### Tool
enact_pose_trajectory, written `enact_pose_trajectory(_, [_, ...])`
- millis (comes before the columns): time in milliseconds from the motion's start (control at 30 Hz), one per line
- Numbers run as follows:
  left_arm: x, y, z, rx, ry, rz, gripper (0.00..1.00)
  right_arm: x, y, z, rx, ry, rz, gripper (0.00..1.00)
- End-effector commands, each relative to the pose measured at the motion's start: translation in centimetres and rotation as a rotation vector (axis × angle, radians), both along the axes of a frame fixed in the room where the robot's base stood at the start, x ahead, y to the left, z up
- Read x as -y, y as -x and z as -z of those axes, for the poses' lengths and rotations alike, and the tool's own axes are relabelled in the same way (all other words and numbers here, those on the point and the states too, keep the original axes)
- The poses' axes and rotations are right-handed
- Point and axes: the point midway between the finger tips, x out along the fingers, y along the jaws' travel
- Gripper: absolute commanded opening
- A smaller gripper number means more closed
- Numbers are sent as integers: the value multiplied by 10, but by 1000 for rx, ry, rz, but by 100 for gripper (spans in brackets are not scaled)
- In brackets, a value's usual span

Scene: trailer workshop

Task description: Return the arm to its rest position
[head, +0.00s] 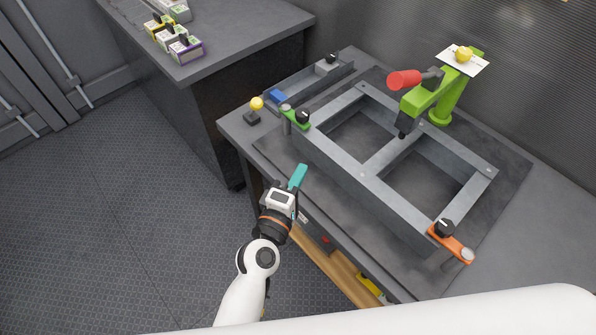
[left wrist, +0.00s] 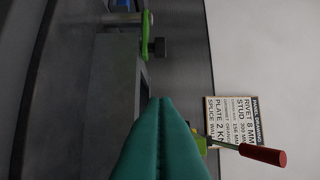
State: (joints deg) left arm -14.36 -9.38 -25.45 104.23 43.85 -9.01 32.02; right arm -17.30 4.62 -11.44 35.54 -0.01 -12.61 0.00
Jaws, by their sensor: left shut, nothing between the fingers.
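My left arm comes in from the bottom of the head view, and its gripper (head: 299,176) is over the near left edge of the workbench (head: 243,123). Its teal fingers are shut together with nothing between them. They also fill the lower middle of the left wrist view (left wrist: 160,135). The gripper is apart from the grey metal frame (head: 345,172) on the bench. A white part of my own body crosses the bottom right of the head view. My right gripper is not in view.
A green clamp (head: 297,119) and an orange clamp (head: 451,243) sit at the frame's corners. A green stand (head: 442,100) with a red-handled tool (head: 404,79) rises behind. A dark cabinet (head: 215,45) holds small boxes. Floor (head: 130,210) to the left is clear.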

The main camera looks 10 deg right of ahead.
Motion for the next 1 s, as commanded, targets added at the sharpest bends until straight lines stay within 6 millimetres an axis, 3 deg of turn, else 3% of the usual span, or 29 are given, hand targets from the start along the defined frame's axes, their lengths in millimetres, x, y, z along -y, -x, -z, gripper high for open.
enact_pose_trajectory(300, [-1,1,1,1,-13,5,0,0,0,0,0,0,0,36])
enact_pose_trajectory(467, [-17,19,15,5,-224,93,0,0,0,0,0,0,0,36])
enact_pose_trajectory(567, [-44,45,35,-11,-505,206,0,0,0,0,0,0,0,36])
enact_pose_trajectory(700, [-100,87,65,-85,-902,368,0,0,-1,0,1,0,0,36])
enact_pose_trajectory(1000, [-191,149,84,-279,-1344,571,0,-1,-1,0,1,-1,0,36])
